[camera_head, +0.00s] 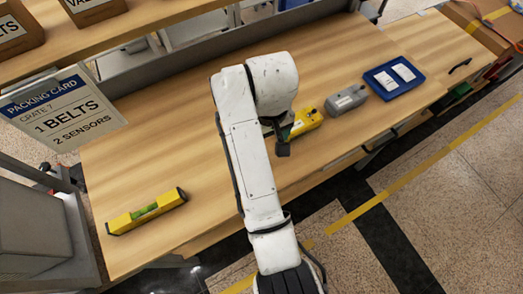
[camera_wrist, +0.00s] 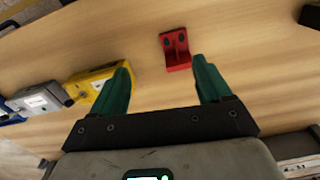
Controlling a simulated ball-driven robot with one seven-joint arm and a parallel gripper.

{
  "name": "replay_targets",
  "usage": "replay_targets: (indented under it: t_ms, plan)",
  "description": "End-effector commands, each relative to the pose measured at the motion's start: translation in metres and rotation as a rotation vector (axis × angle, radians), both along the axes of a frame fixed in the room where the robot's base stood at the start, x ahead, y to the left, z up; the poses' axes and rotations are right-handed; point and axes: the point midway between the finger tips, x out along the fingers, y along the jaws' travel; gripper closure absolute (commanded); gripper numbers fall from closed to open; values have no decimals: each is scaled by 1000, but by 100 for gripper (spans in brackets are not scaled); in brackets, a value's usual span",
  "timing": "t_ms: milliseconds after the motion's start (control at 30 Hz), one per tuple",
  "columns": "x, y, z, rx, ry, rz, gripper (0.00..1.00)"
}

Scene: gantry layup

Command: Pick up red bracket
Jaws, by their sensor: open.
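The red bracket (camera_wrist: 176,50) lies on the wooden table in the wrist view, above and between my fingertips. It shows two dark round spots on its upper part. My gripper (camera_wrist: 162,76) is open and empty, with its two green fingers spread apart. The bracket is just beyond the fingertips in the picture, closer to the right finger, and not between the fingers. In the head view my white arm hides the bracket, and only a dark part of the gripper's end shows.
A yellow device (camera_head: 305,122) lies by my arm, close to the left finger in the wrist view. A grey device (camera_head: 346,100) and a blue tray (camera_head: 371,83) with white items stand to its right. A yellow level (camera_head: 146,211) lies at the left; the table between is clear.

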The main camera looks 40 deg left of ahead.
Motion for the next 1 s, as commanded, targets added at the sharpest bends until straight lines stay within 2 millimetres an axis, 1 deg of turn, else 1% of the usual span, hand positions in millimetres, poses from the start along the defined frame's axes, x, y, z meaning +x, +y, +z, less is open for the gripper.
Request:
replay_targets:
  t_ms: [33,100,167,233,500,767,1000]
  plan:
    - [-5,19,15,-2,-2,35,22]
    - [-11,33,24,-6,-2,65,22]
    - [-14,40,27,-10,0,79,22]
    - [-16,44,25,-12,1,87,22]
    - [-16,43,-14,-13,2,87,22]
    - [-15,43,-32,-12,1,87,22]
    - [-13,43,-67,-12,1,86,22]
